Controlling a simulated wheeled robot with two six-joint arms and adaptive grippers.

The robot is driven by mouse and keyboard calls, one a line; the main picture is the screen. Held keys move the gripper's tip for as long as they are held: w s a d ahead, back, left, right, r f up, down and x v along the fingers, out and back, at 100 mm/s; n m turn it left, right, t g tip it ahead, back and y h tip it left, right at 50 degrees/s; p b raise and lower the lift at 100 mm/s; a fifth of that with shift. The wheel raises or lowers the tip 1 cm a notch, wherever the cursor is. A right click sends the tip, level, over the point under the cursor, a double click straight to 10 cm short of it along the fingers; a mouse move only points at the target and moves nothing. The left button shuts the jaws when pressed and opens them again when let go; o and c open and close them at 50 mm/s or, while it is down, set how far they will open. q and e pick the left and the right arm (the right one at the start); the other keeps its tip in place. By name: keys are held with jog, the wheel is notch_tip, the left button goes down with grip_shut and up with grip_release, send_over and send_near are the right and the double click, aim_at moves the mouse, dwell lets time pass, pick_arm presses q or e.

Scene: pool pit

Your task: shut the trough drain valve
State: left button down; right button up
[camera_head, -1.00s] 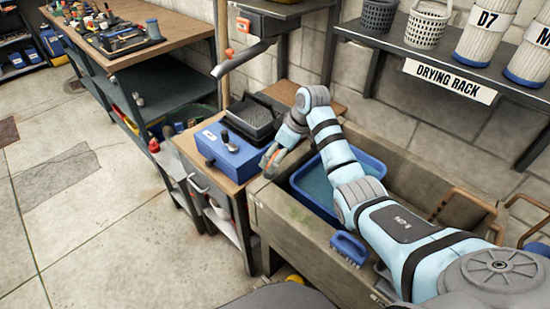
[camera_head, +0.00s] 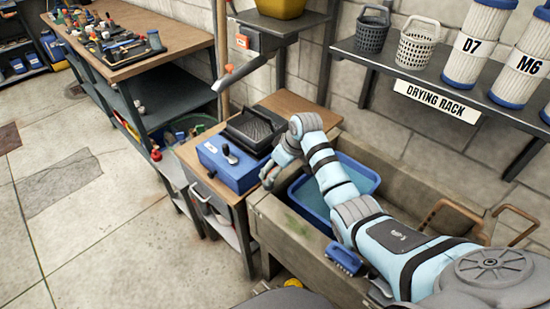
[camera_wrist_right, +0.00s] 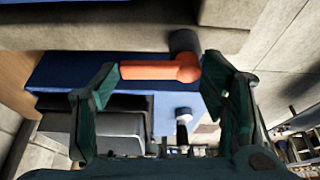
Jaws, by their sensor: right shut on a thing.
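The drain valve's orange lever (camera_wrist_right: 150,70) lies crosswise in the right wrist view, with a rounded hub at its right end and a dark stub (camera_wrist_right: 184,42) behind it. My right gripper (camera_wrist_right: 165,85) has one dark green finger at each end of the lever and is shut on it. In the head view my right gripper (camera_head: 269,173) is at the left end of the concrete trough (camera_head: 275,225), beside the blue box; the lever is too small to make out there. My left gripper is out of view.
A blue box (camera_head: 232,165) with a lever and a black tray (camera_head: 255,130) stand on the wooden bench left of the trough. A blue basin (camera_head: 305,205) and a blue brush (camera_head: 343,259) are at the trough. The drying rack (camera_head: 400,66) hangs above. Open floor lies left.

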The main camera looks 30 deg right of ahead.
jog(key=shift+a+r+m+p, duration=0.1)
jog(key=shift+r+m+p, duration=0.15)
jog(key=shift+m+p, duration=0.05)
jog(key=shift+f, duration=0.3)
jog(key=o, duration=1.1)
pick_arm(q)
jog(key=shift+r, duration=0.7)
pick_arm(e)
jog(key=shift+o, duration=0.2)
jog(key=shift+r, duration=0.1)
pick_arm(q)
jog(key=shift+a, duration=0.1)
pick_arm(e)
jog(key=shift+s, duration=0.1)
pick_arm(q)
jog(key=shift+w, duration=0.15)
pick_arm(e)
jog(key=v, duration=1.2)
jog(key=shift+s, duration=0.1)
